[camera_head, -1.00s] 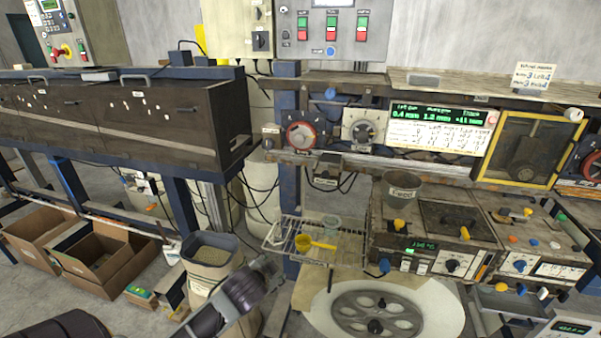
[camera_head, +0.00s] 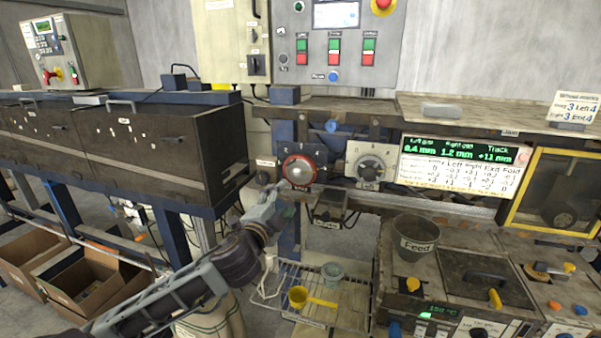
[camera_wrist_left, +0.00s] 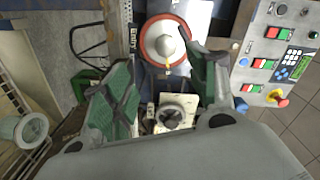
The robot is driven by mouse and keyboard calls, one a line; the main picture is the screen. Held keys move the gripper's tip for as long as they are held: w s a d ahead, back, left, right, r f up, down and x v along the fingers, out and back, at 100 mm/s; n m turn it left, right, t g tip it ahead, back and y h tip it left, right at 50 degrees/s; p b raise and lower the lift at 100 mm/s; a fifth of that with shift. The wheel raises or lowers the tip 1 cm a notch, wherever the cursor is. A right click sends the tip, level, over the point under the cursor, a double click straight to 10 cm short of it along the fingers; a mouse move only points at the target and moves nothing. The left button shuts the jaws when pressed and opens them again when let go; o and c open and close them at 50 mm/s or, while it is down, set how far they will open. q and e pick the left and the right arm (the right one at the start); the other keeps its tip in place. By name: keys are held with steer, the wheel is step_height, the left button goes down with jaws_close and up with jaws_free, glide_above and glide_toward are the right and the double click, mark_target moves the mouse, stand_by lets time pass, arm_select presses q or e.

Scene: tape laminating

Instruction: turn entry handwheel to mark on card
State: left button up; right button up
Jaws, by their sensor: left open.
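The entry handwheel (camera_head: 299,170), a red-rimmed wheel with a pale hub, is on the machine front left of a grey dial (camera_head: 370,169). In the left wrist view the handwheel (camera_wrist_left: 166,42) shows beside the "Entry" label, just beyond the fingertips. My left gripper (camera_head: 272,200) is just below and left of the wheel. In the wrist view its green-padded fingers (camera_wrist_left: 158,85) are apart with nothing gripped between them; contact with the wheel cannot be told. The white marks card (camera_head: 574,108) stands on the ledge at the right; its small print is only partly legible. My right gripper is not in view.
A display (camera_head: 452,160) with green readouts and a table is right of the dial. A wire rack (camera_head: 322,312) with a yellow scoop (camera_head: 300,297) is below. A dark-sided box housing (camera_head: 150,150) lies left. A feed bucket (camera_head: 415,238) is lower right.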

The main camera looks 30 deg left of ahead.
arm_select(q)
steer(key=w, duration=0.1)
steer(key=b, duration=0.1)
glide_toward(296, 176)
steer(key=shift+x, duration=2)
steer(key=shift+p+x, duration=0.45)
steer(key=shift+x, duration=2.9)
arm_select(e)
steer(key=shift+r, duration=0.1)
arm_select(q)
steer(key=shift+d, duration=0.1)
